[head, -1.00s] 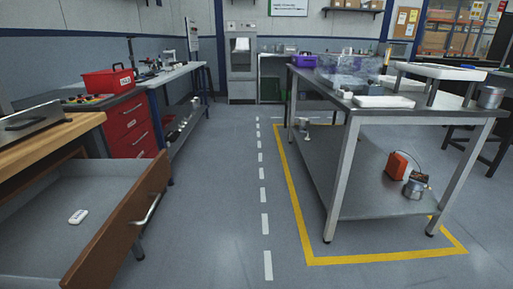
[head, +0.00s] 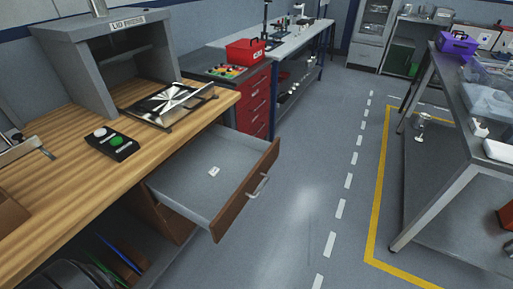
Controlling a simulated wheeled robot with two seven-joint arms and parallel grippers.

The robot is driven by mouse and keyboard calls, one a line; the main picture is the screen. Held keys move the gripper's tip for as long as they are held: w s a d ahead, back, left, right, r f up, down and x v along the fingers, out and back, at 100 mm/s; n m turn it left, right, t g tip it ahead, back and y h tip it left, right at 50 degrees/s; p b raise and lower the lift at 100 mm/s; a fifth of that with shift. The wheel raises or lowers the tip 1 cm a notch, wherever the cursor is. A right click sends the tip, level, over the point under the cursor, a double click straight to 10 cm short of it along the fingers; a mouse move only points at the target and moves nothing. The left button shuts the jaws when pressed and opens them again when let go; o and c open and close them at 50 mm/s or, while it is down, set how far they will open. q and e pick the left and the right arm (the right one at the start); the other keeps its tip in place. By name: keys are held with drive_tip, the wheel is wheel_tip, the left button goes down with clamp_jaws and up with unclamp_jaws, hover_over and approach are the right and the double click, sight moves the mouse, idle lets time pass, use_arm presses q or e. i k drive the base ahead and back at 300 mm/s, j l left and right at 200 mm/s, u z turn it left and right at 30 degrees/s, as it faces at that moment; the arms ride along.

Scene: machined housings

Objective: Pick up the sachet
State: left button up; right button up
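A small white sachet (head: 214,171) with a dark mark lies flat inside an open drawer (head: 190,191), near the middle of its grey floor. The drawer has a brown wooden front with a metal handle (head: 258,186) and sticks out from under a wooden workbench (head: 60,190). Nothing covers the sachet. Neither of my grippers shows in the head view.
A grey press labelled LID PRESS (head: 85,62), a metal plate fixture (head: 168,103) and a black button box (head: 112,143) stand on the bench. A red drawer cabinet (head: 256,103) is behind. The floor right of the drawer is clear up to a steel table (head: 450,110).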

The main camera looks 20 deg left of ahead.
sight(214, 171)
drive_tip(key=j+u, duration=0.1)
drive_tip(key=u, duration=0.7)
drive_tip(key=i+l+u, duration=0.2)
drive_tip(key=l+u, duration=0.15)
drive_tip(key=l, duration=0.15)
drive_tip(key=i, duration=0.05)
